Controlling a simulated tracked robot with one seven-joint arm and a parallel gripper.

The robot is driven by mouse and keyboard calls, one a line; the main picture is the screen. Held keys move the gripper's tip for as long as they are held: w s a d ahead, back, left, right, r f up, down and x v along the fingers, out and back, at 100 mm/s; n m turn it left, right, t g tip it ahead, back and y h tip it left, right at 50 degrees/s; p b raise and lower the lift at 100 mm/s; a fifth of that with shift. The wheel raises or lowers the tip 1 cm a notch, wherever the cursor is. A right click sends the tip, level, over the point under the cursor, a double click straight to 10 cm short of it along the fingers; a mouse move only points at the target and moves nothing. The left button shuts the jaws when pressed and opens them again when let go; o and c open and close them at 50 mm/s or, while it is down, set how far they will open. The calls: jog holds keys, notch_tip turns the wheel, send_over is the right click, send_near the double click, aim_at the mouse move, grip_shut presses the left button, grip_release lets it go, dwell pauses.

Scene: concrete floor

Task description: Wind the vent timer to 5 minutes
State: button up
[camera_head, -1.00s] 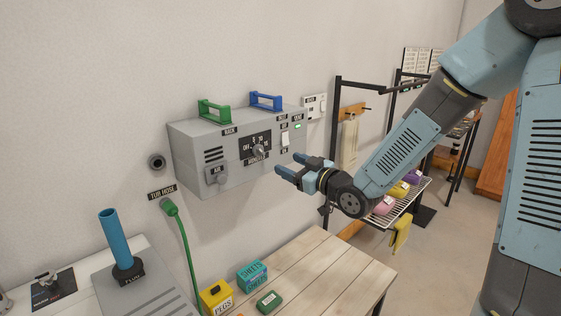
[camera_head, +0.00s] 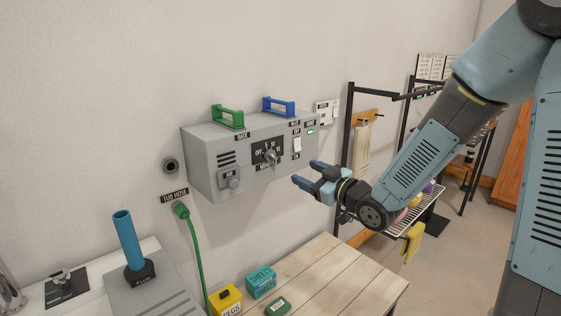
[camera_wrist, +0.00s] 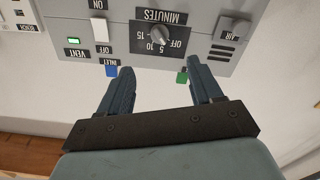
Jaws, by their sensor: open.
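The vent timer is a dark dial plate with a grey knob (camera_head: 270,156) on the front of a grey wall box (camera_head: 215,160). Its face reads OFF, 5, 10, 15 and MINUTES. In the wrist view the plate appears upside down, with the knob (camera_wrist: 160,34) at the top centre; I cannot tell exactly which mark it points to. My gripper (camera_head: 306,173) is open and empty, in front of the box and apart from it. In the wrist view the knob lies beyond the gap between my fingertips (camera_wrist: 160,66).
A vent switch (camera_head: 297,144) with a lit green lamp is right of the dial, and an AIR knob (camera_head: 233,182) is left of it. Green (camera_head: 228,117) and blue (camera_head: 279,106) handles stand on the box. A wooden table (camera_head: 325,275) is below, a rack (camera_head: 350,140) to the right.

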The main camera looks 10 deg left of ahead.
aim_at(274, 157)
jog(key=x, duration=1.3)
jog(key=shift+w+a, duration=0.25)
jog(key=shift+a, duration=0.05)
jog(key=shift+c, duration=0.3)
jog(key=c, duration=1)
dwell(0.5)
jog(key=o, duration=1.1)
jog(key=shift+c, duration=0.2)
jog(key=v, duration=1.4)
jog(key=shift+w, duration=0.1)
